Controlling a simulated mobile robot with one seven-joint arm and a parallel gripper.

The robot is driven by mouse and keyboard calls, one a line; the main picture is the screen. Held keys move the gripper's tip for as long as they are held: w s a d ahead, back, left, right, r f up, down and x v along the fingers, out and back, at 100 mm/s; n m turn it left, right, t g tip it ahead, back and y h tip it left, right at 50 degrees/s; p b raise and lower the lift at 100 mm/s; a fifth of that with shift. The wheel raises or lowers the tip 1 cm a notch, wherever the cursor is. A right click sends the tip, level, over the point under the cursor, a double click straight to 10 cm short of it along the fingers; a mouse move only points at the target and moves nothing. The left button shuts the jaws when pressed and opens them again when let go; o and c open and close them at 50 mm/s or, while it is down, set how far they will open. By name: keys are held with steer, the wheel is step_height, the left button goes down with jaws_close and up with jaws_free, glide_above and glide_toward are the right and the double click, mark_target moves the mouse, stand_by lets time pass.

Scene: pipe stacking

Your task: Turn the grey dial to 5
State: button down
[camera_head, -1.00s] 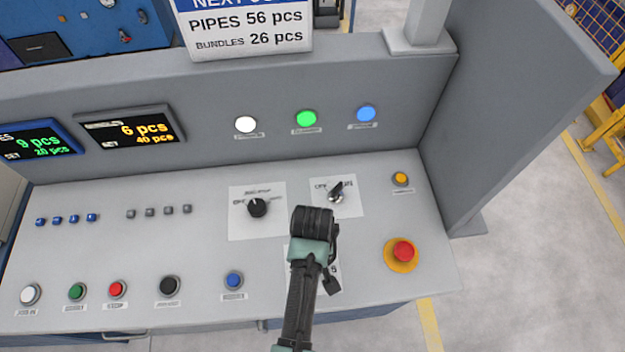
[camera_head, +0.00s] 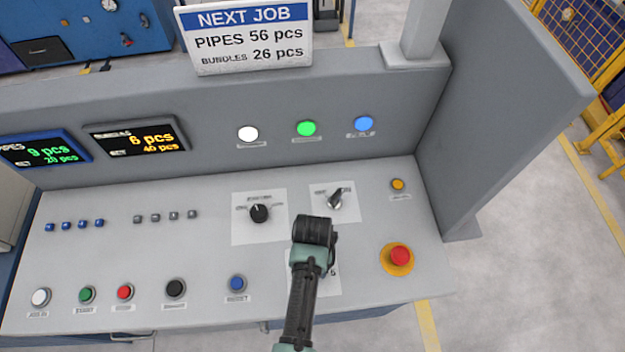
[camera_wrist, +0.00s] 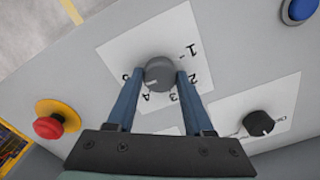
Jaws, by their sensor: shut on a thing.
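In the wrist view the grey dial (camera_wrist: 159,75) sits on a white label plate (camera_wrist: 125,45) with numbers around it; 1, 2, 3 and 4 can be made out, and a partly covered mark at the left. My gripper (camera_wrist: 160,82) has its two blue fingers on either side of the dial and is shut on it. A pale line on the dial points left in that view, near the partly covered mark. In the head view my gripper (camera_head: 314,258) is over the dial's plate (camera_head: 333,283) and hides the dial; a "5" or "6" shows at its edge.
A red emergency button (camera_head: 400,256) is to the right, a blue button (camera_head: 237,284) to the left. A sign (camera_head: 245,38) reads PIPES 56 pcs, BUNDLES 26 pcs.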

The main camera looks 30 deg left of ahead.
steer(key=shift+w+m, duration=0.1)
steer(key=shift+m, duration=0.5)
steer(key=shift+c, duration=1.4)
jaws_free()
step_height(320, 180, up, 13)
steer(key=b, duration=0.1)
